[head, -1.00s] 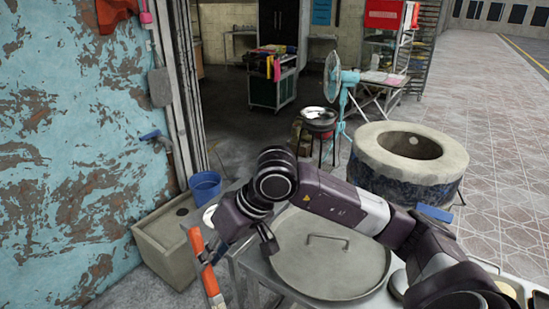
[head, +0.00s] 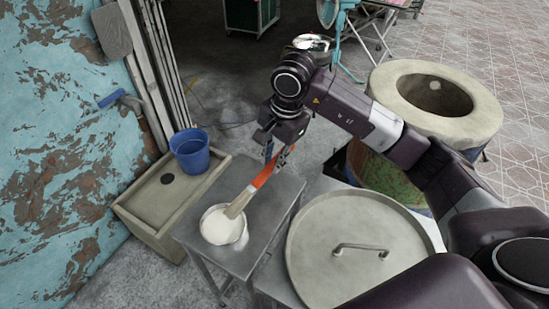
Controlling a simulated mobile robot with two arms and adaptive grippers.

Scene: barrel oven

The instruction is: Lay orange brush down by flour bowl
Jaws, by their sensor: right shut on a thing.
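The orange brush (head: 261,178) has an orange handle and pale bristles. My right gripper (head: 277,154) is shut on its handle and holds it tilted, bristle end down and to the left. The bristles (head: 238,205) overlap the right rim of the flour bowl (head: 221,236) in the head view; I cannot tell whether they touch it. My left gripper does not show.
A large round metal lid (head: 326,264) with a handle lies right of the small table. A stone basin (head: 140,215) with a blue bucket (head: 190,151) stands to its left. The barrel oven (head: 384,97) is at the right. Bare metal shows around the bowl.

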